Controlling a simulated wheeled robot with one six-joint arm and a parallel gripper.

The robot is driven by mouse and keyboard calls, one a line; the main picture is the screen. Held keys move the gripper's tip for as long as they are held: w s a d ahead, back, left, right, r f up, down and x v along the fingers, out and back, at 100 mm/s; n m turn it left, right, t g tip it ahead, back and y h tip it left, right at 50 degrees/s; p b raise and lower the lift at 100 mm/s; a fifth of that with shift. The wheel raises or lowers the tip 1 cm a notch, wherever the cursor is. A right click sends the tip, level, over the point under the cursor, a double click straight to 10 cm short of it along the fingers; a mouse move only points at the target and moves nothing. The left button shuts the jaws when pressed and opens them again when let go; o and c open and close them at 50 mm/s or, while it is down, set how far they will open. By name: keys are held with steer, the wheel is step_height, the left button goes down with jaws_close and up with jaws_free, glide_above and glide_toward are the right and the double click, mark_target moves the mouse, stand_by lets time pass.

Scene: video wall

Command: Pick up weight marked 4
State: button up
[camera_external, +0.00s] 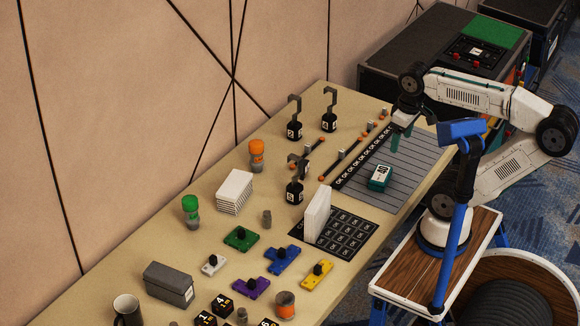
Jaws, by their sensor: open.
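Three black weights with grey hooks stand on the table: one at the back left (294,131), one at the back right (329,122) and one nearer the middle (294,192). Each has a small white label; the numbers are too small to read, so I cannot tell which is marked 4. The nearer one has a dark hooked shape beside its top. My gripper (402,138) is open and empty, pointing down over the grey striped mat (408,165), right of all three weights and apart from them.
A green and white box (379,177) lies on the mat below my gripper. Orange-ended rods (341,154) lie between weights and mat. Numbered black cubes (222,304) sit at the front. The wall borders the table's left.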

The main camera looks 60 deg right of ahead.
steer(key=w+a+r+m+t+y, duration=0.1)
steer(key=w+r+m+y, duration=0.1)
steer(key=w+m, duration=0.35)
steer(key=w+r+m+t+y, duration=0.1)
steer(key=w+r+m+y, duration=0.15)
steer(key=w, duration=0.65)
steer(key=w+d+m+t, duration=0.35)
steer(key=w+m, duration=0.25)
steer(key=w, duration=0.5)
steer(key=m+t+h, duration=0.6)
steer(key=m+t, duration=0.1)
steer(key=m, duration=1.6)
glide_above(334, 119)
steer(key=s, duration=0.3)
step_height(334, 119, down, 5)
steer(key=shift+g, duration=0.25)
step_height(334, 119, down, 33)
steer(key=shift+w+r, duration=0.1)
steer(key=shift+w+f, duration=0.2)
steer(key=x, duration=0.7)
steer(key=shift+d+f, duration=0.15)
steer(key=shift+f, duration=0.1)
